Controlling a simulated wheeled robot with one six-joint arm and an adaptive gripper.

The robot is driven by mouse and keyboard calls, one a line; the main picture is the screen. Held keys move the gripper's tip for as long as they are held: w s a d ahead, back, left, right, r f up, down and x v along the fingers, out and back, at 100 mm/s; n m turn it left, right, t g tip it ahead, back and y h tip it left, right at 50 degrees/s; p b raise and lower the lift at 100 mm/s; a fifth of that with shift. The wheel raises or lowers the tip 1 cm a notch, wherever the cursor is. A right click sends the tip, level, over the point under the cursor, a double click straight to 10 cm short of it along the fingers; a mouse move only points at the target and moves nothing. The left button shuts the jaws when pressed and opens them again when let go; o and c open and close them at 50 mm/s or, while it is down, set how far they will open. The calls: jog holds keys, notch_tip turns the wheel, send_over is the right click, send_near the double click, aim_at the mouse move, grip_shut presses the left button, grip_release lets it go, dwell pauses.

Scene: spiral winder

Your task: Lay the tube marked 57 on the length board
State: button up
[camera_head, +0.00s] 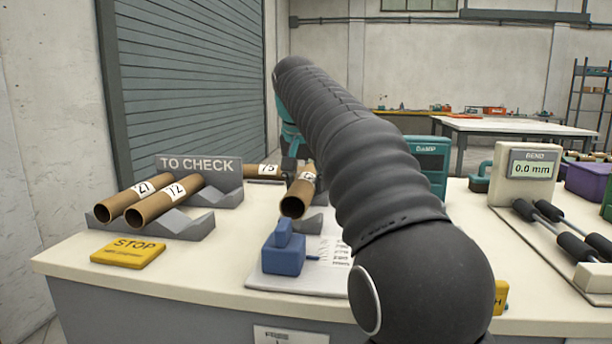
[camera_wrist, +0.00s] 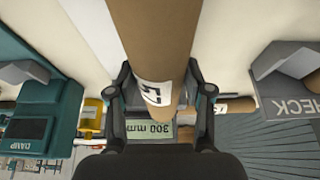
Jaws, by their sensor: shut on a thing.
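A brown cardboard tube (camera_head: 296,196) with a white label is in my gripper, left of my arm in the head view. In the wrist view the same tube (camera_wrist: 155,40) runs from the top edge down between the fingers. Its label looks like 57 but is partly turned away. My gripper (camera_wrist: 160,82) is shut around the tube; in the head view my arm mostly hides it. A grey notched block (camera_head: 316,223) is beside the tube's near end; I cannot tell whether they touch. A display reading 300 mm (camera_wrist: 152,130) shows beyond the tube in the wrist view.
Tubes marked 21 (camera_head: 125,203) and 12 (camera_head: 165,203) lie in the TO CHECK rack (camera_head: 198,226). Another labelled tube (camera_head: 262,170) lies behind. A blue block (camera_head: 284,252), a yellow STOP plate (camera_head: 128,251) and the BEND gauge (camera_head: 525,176) stand on the table.

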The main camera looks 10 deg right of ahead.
jog(key=shift+f+b, duration=0.85)
jog(key=shift+f, duration=0.95)
jog(key=o, duration=1.4)
jog(key=shift+c, duration=0.2)
